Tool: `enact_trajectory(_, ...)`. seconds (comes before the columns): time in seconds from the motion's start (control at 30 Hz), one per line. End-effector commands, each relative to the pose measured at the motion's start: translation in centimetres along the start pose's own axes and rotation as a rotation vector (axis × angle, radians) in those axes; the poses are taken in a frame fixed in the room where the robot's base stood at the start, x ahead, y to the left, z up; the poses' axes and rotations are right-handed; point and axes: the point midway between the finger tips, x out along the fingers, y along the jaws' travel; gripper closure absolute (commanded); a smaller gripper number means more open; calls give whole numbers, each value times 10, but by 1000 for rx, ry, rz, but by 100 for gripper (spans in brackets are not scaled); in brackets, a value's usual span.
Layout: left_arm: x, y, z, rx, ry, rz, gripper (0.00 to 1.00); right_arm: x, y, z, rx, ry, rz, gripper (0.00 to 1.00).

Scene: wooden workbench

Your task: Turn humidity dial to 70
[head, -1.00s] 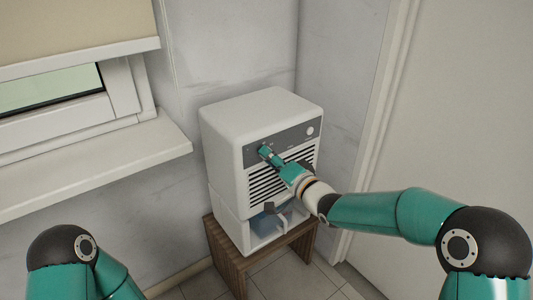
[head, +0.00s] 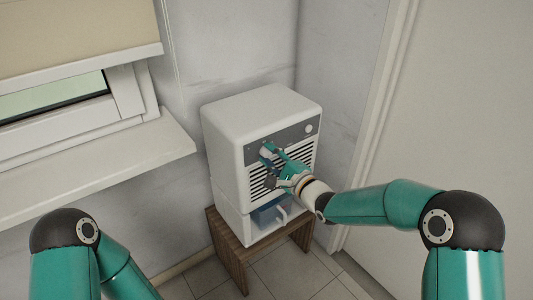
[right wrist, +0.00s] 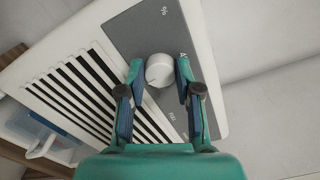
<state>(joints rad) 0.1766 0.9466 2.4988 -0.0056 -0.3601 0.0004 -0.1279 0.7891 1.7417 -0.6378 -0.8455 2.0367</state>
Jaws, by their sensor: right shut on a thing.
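The white dehumidifier-like appliance (head: 262,102) has a grey control panel (head: 290,134) across its front top. My right gripper (head: 268,150) is at the left part of this panel. In the right wrist view, its two fingers stand on either side of a round white dial (right wrist: 159,70), shut on it. A faint mark shows low on the dial, but its exact reading cannot be told. A % sign is printed on the panel.
A round white knob or button (head: 309,129) sits at the panel's right end. Black vent slots (right wrist: 85,93) lie below the panel. The appliance stands on a wooden stool (head: 233,258). A window sill (head: 120,160) is at left, a pale door (head: 465,110) at right.

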Motion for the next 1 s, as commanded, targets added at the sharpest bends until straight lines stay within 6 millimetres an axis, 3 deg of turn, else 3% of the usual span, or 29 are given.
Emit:
enact_trajectory(0.03,-2,1,0,0,0,0,60,-2,7,-3,34,8,17,100)
enact_trajectory(0.3,-5,2,0,0,0,0,60,-2,7,-4,129,9,16,100)
enact_trajectory(0.83,-6,2,0,0,0,0,60,-2,8,-4,148,10,16,100)
enact_trajectory(0.87,-6,2,0,0,0,0,60,-2,8,-4,148,10,16,62)
enact_trajectory(1.0,-6,2,0,0,0,0,60,-1,7,-3,147,7,13,41)
